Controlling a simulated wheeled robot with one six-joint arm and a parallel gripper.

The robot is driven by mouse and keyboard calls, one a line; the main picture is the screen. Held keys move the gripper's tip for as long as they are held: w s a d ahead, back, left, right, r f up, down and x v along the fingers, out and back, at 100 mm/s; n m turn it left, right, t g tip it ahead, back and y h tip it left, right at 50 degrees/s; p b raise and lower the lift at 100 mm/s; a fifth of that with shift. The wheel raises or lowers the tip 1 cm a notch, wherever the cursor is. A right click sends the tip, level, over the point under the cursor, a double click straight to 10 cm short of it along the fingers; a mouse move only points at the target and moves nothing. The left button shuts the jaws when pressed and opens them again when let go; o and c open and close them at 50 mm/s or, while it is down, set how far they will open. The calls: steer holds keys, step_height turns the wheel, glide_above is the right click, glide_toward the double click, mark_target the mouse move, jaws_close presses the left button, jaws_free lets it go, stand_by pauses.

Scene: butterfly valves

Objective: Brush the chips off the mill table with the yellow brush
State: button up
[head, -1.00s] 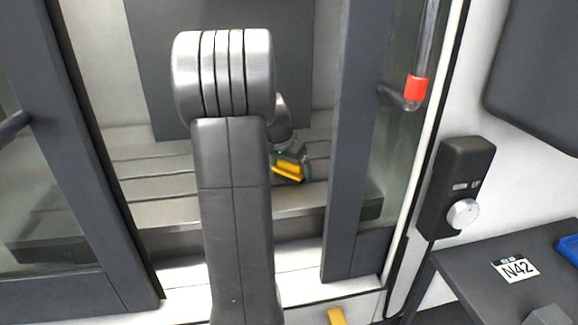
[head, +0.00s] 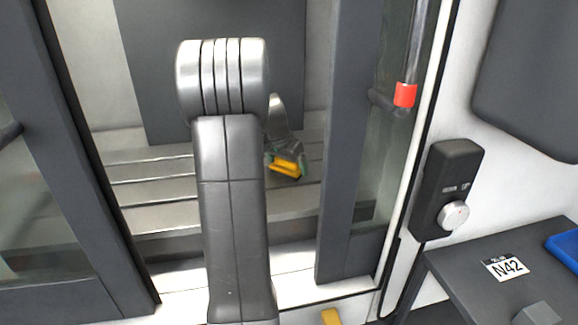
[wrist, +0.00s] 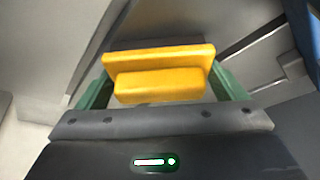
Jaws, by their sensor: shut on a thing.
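The yellow brush (head: 286,167) is in my gripper (head: 284,170), inside the mill opening and above the slotted mill table (head: 150,192). In the wrist view the yellow brush (wrist: 160,75) lies between the two green fingers of my gripper (wrist: 163,88), which is shut on it. The bristles are not visible, and I cannot tell whether the brush touches the table. No chips can be made out on the visible part of the table. My arm hides the middle of the table in the head view.
Dark-framed doors stand on both sides of the opening, the right one (head: 350,150) close to my gripper. A control box with a knob (head: 453,215) is on the right wall. A dark side table (head: 470,275) with an N42 label and a blue tray (head: 566,247) stands at the lower right.

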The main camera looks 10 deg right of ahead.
mark_target(296, 169)
steer(key=shift+w, duration=0.2)
steer(key=shift+d+f, duration=0.1)
steer(key=shift+d, duration=0.75)
steer(key=shift+s+b, duration=0.8)
steer(key=shift+s, duration=1.25)
steer(key=shift+d, duration=0.8)
steer(key=shift+w+p, duration=0.8)
steer(key=shift+w, duration=1.2)
steer(key=shift+f, duration=0.1)
steer(key=shift+r+p, duration=2.1)
steer(key=shift+r, duration=1)
